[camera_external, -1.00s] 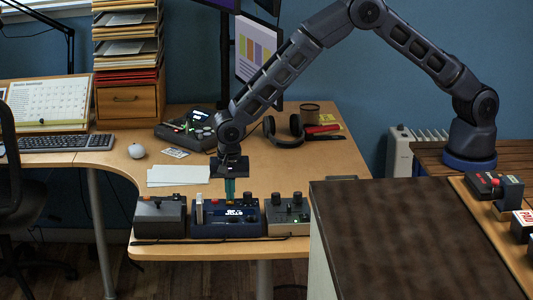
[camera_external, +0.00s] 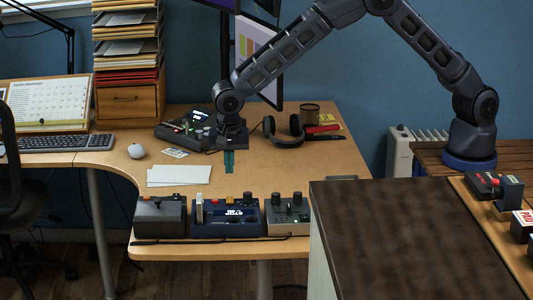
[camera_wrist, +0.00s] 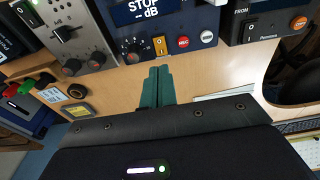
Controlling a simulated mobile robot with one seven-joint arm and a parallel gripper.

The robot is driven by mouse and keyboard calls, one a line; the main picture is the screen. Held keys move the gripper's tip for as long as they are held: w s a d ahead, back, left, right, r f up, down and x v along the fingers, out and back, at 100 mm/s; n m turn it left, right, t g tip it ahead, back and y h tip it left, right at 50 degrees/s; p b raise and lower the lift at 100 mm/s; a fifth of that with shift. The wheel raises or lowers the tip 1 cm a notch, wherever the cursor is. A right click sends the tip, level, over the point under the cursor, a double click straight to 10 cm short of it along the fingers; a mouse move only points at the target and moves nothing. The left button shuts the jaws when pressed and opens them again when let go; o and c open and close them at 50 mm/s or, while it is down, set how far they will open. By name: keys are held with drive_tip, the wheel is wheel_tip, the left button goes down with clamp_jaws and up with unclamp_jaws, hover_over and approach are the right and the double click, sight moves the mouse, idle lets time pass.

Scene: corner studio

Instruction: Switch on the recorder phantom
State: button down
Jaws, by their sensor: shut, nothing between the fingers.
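A dark blue recorder (camera_external: 246,226) with a lit display stands at the desk's front edge, between two other boxes. In the wrist view the recorder (camera_wrist: 206,17) shows "STOP" and "dB", a red REC button (camera_wrist: 183,42), a white button (camera_wrist: 207,37) and knobs. I cannot tell which way the rocker is tipped. My gripper (camera_external: 229,162) points down over the desk behind the recorder, apart from it. Its teal fingers (camera_wrist: 157,78) are together and empty.
A grey box with knobs (camera_external: 287,218) stands right of the recorder, a dark grey box (camera_external: 160,215) left. A dark countertop (camera_external: 420,240) is at right.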

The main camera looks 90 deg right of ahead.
wheel_tip(320, 180, up, 5)
hover_over(230, 198)
drive_tip(key=a, duration=0.3)
drive_tip(key=shift+d, duration=0.1)
drive_tip(key=shift+d, duration=0.65)
drive_tip(key=f, duration=0.4)
drive_tip(key=d+f, duration=0.1)
drive_tip(key=f, duration=0.8)
drive_tip(key=shift+d+f, duration=0.3)
drive_tip(key=shift+f, duration=0.1)
